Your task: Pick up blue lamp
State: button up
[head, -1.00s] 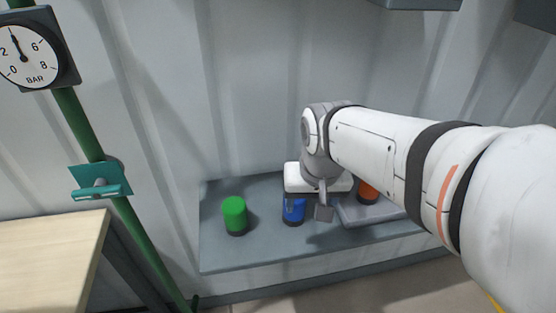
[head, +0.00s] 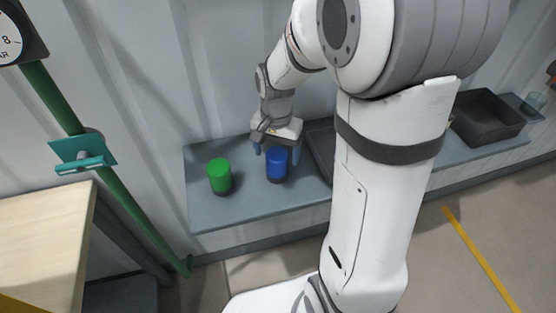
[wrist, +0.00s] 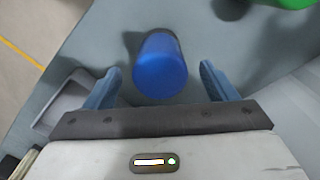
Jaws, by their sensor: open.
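The blue lamp (head: 277,163) stands upright on the grey shelf (head: 240,208), with a dark base. In the wrist view the blue lamp (wrist: 160,66) sits between the two blue fingers of my gripper (wrist: 162,82), nearer the fingertips, with a gap on each side. In the head view my gripper (head: 276,153) is above and around the lamp, fingers pointing down. It is open and holds nothing.
A green lamp (head: 220,175) stands on the shelf left of the blue one. A dark tray (head: 321,150) lies just right of it, partly hidden by my arm. A black bin (head: 487,118) is farther right. A green pipe (head: 110,175) with a teal valve handle (head: 84,165) rises at left.

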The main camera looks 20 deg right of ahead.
notch_tip(320, 180, down, 2)
jog(key=shift+f, duration=0.1)
jog(key=c, duration=1.1)
